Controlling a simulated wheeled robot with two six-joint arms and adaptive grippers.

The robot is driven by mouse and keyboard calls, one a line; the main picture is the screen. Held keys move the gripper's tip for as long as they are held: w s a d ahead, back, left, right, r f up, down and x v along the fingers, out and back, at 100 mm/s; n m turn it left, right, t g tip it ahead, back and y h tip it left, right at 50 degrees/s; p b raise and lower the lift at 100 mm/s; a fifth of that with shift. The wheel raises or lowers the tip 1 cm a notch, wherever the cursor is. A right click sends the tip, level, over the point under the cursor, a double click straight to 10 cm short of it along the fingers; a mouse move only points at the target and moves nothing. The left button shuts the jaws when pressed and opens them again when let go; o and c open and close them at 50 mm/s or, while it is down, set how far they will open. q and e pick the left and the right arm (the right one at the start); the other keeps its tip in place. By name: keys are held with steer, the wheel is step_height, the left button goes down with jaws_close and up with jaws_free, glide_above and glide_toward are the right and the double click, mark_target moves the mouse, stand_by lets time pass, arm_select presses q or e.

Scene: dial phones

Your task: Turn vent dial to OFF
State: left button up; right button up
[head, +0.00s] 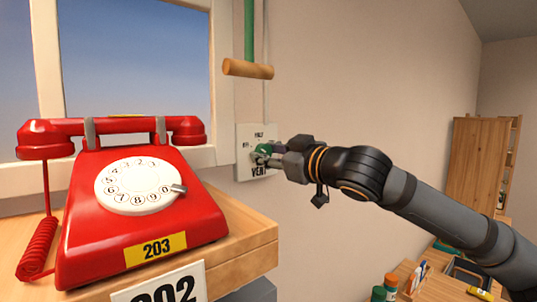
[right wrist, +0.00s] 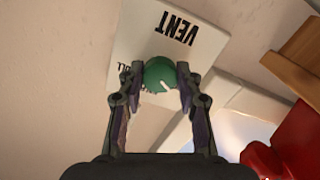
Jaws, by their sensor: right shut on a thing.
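The vent dial is a round green knob (head: 263,152) on a pale wall plate (head: 243,171) marked VENT, right of the window. In the right wrist view the knob (right wrist: 158,74) has a white pointer mark toward the lower right of that picture. The plate (right wrist: 208,45) looks turned over there, its VENT lettering readable and its small position labels partly covered. My right gripper (head: 274,153) is shut on the knob, with one finger on each side in the right wrist view (right wrist: 159,78). Which label the pointer meets I cannot tell. My left gripper is out of view.
A red dial phone (head: 140,235) tagged 203 stands on a wooden shelf (head: 250,235) left of my right arm. A wooden pull handle (head: 248,69) hangs just above the plate. A wooden cabinet (head: 480,160) stands at the right. Bare wall lies between.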

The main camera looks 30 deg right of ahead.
steer(key=shift+r, duration=0.1)
stand_by(0.4)
steer(key=o, duration=1.2)
steer(key=shift+c, duration=0.2)
steer(key=shift+d+r, duration=0.1)
steer(key=shift+d, duration=0.1)
steer(key=shift+d+r, duration=0.2)
steer(key=shift+r, duration=0.25)
steer(key=shift+a+r, duration=0.25)
steer(key=shift+r, duration=0.3)
steer(key=shift+a+r, duration=0.15)
steer(key=shift+r, duration=3.7)
